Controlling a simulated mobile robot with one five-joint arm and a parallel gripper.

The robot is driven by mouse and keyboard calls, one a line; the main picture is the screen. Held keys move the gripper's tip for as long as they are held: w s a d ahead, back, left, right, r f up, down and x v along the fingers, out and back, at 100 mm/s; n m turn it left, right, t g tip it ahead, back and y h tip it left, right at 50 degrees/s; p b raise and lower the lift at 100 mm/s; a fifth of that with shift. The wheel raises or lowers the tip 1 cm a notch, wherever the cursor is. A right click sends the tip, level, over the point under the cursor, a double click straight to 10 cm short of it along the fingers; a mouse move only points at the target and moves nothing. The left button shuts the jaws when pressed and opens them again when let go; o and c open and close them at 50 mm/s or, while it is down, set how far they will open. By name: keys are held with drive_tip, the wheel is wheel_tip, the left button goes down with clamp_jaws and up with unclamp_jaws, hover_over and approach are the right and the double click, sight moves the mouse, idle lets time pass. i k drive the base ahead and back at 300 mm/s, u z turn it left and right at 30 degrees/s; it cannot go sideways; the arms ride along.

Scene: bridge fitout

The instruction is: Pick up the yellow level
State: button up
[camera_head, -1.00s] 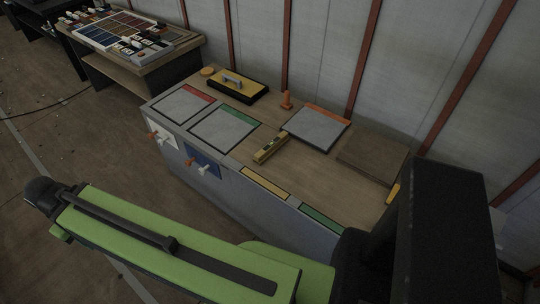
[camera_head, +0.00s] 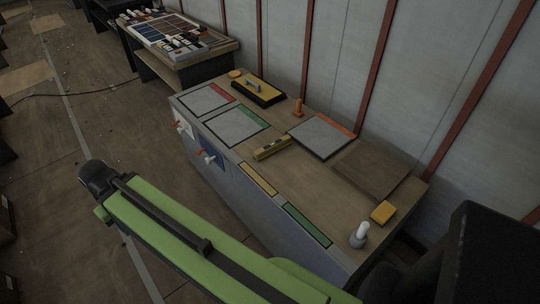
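The yellow level (camera_head: 272,148) is a short bar lying on the wooden top of the workbench (camera_head: 300,178). It lies near the middle of the top, toward the front edge, between the green-edged grey panel and the orange-edged grey panel. Nothing covers it. My green arm crosses the lower left of the view, in front of the bench and apart from the level. My gripper's fingers are not visible in this view.
On the bench are a black-and-yellow case (camera_head: 258,91), an orange cone (camera_head: 298,108), a grey panel with an orange edge (camera_head: 320,137), a brown board (camera_head: 369,168), a yellow block (camera_head: 383,213) and a white-topped bottle (camera_head: 360,235). A wall stands behind. Open floor lies left.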

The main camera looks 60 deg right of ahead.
sight(262, 154)
drive_tip(key=z, duration=0.15)
drive_tip(key=i, duration=0.95)
drive_tip(key=u, duration=0.05)
